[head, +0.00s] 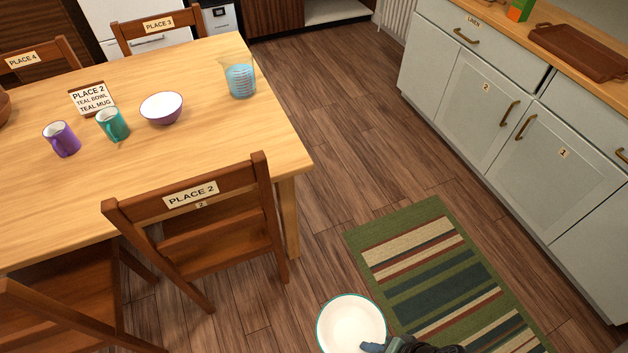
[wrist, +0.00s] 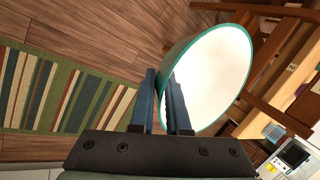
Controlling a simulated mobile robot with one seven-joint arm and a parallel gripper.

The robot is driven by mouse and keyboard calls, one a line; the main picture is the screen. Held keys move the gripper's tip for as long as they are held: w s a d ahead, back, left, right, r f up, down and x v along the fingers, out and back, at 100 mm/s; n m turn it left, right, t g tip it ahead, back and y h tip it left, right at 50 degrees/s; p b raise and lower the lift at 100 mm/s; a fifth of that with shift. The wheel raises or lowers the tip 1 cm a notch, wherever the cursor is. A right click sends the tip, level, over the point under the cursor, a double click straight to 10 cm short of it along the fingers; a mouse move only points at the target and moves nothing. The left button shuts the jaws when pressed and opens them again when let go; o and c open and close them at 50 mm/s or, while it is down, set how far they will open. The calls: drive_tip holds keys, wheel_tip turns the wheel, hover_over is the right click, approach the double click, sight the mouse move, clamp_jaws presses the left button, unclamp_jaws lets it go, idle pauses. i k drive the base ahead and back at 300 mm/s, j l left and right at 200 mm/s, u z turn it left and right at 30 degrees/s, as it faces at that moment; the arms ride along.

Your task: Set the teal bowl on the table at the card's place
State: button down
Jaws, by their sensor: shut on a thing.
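The teal bowl (head: 351,325), white inside with a teal rim, is held by my gripper (head: 384,346) at the bottom of the head view, over the floor beside the striped rug. In the wrist view my gripper (wrist: 170,102) is shut on the wall of the bowl (wrist: 215,75). The card (head: 92,98) stands on the wooden table (head: 200,75) and reads "PLACE 2, TEAL BOWL, TEAL MUG". A teal mug (head: 113,124) stands in front of the card. A purple bowl (head: 162,108) sits right of that mug, and a purple mug (head: 62,139) sits left of it.
A measuring jug (head: 240,79) stands near the table's right corner. A chair (head: 205,215) marked "PLACE 2" is at the near table edge. Grey cabinets (head: 500,110) line the right, with a brown tray (head: 580,50) on top. Bare table lies in front of the purple bowl.

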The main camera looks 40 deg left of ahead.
sight(167, 167)
drive_tip(key=u, duration=1.4)
